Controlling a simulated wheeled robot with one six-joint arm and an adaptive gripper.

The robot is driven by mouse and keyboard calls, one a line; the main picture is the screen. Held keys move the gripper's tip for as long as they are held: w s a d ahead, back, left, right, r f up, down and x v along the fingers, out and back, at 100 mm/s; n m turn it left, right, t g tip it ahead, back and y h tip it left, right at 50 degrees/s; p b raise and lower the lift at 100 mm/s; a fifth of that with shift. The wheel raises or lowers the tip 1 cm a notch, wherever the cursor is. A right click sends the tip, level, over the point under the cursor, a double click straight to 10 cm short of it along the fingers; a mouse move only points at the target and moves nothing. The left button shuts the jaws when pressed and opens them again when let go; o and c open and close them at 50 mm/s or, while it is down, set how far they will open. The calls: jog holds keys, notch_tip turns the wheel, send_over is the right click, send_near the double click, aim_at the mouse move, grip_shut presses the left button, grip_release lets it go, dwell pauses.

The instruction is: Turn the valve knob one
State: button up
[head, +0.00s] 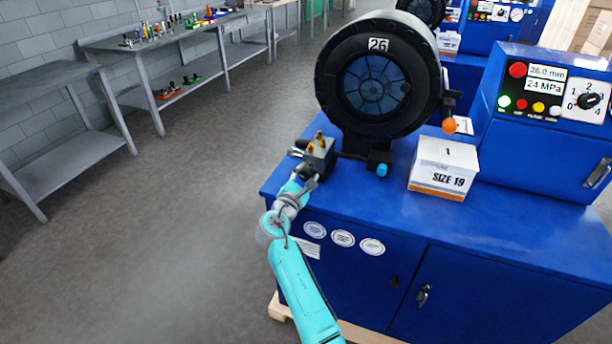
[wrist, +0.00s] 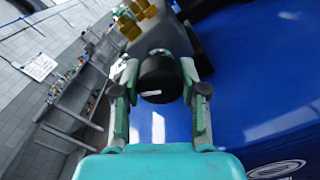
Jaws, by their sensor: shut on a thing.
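The valve block (head: 320,150) is a grey block with brass fittings on the left end of the blue machine's top, beside the big black round crimper head. In the wrist view, the brass fittings (wrist: 137,18) show at the top and the black round valve knob (wrist: 160,78) sits between my fingers. My gripper (wrist: 157,80) is shut on the knob, one finger on each side. In the head view, my gripper (head: 305,172) reaches the block's near side, and I cannot make out the knob clearly behind it.
The crimper head (head: 341,88) marked 26 stands behind the valve. A white box (head: 443,165) marked SIZE 19 and a control panel (head: 555,92) with a dial are to the right. Grey benches (head: 165,50) line the left wall. The floor (head: 150,240) left of the machine is clear.

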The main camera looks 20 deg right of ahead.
jog(key=shift+m, duration=1.2)
jog(key=o, duration=1.1)
jog(key=shift+o, duration=0.2)
jog(key=v, duration=1.2)
jog(key=shift+f, duration=0.1)
